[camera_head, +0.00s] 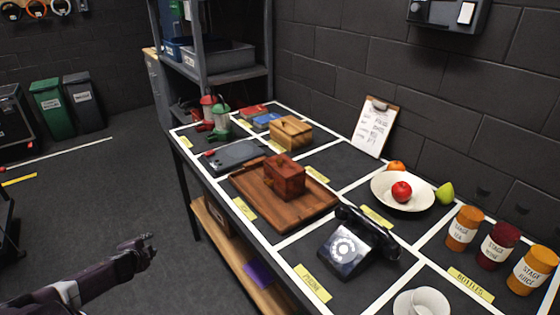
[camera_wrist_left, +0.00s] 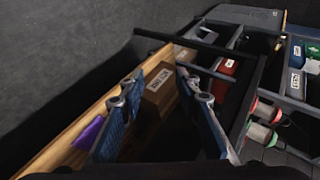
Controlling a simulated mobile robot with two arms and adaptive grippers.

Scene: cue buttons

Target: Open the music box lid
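A dark red-brown wooden box (camera_head: 285,178) sits on a brown wooden tray (camera_head: 250,188) at the middle of the table. A lighter wooden box (camera_head: 291,135) with a bar on top stands farther back. Both look closed, and I cannot read which one is the music box. My left gripper (camera_head: 149,247) is in the air left of the table, well apart from both boxes. In the left wrist view its two fingers (camera_wrist_left: 160,88) stand apart with nothing held between them. My right gripper is not in view.
A lower shelf (camera_head: 232,247) carries a labelled brown box (camera_wrist_left: 158,93) and a purple item (camera_head: 259,273).

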